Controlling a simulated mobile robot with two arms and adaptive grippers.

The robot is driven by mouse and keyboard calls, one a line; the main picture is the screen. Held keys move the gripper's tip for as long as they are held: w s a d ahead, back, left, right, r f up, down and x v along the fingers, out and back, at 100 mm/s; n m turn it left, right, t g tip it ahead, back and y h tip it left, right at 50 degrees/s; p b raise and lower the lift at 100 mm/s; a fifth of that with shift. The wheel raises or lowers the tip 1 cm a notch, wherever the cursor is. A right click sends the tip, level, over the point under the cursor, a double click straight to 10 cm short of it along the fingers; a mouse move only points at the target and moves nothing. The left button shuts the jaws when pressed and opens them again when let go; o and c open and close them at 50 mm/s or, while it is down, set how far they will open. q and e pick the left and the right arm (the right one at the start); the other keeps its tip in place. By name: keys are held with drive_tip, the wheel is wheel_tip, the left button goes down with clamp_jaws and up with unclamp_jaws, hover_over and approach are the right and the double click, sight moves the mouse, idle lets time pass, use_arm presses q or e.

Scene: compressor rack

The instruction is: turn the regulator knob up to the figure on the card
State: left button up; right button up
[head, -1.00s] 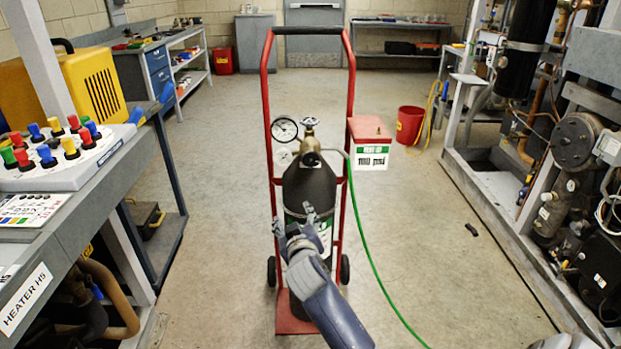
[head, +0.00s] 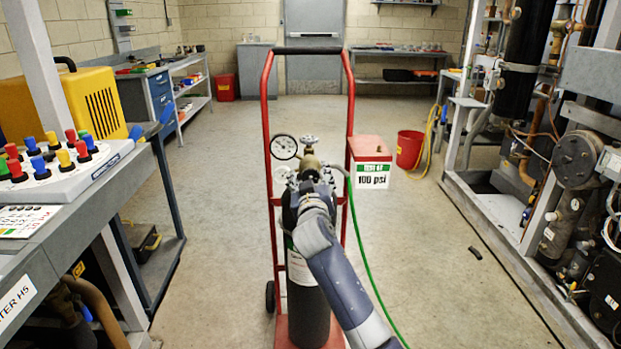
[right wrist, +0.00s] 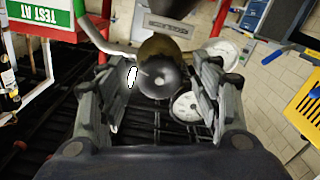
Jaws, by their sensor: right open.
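The card (head: 373,175) reads "TEST AT 100 psi" on the front of a red-topped box right of the cylinder. The regulator knob (right wrist: 158,80) is a dark round disc below the brass body. My right gripper (head: 309,184) is in front of the regulator and hides the knob in the head view. Its open fingers stand either side of the knob in the right wrist view; I cannot tell whether they touch it. A white dial gauge (head: 284,147) sits at the regulator's left; its reading is too small. My left gripper is not in view.
The dark cylinder (head: 308,310) stands on a red hand truck (head: 268,120). A green hose (head: 358,235) runs from the regulator. A bench with a coloured-knob panel (head: 65,172) is at left, the compressor rack (head: 500,225) at right. Floor between is mostly clear.

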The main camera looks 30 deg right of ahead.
drive_tip(key=shift+w+d, duration=0.3)
drive_tip(key=shift+w, duration=0.1)
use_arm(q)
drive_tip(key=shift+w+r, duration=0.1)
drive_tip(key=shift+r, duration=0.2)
use_arm(e)
drive_tip(key=c, duration=1.1)
drive_tip(key=shift+m, duration=0.6)
drive_tip(key=o, duration=1.1)
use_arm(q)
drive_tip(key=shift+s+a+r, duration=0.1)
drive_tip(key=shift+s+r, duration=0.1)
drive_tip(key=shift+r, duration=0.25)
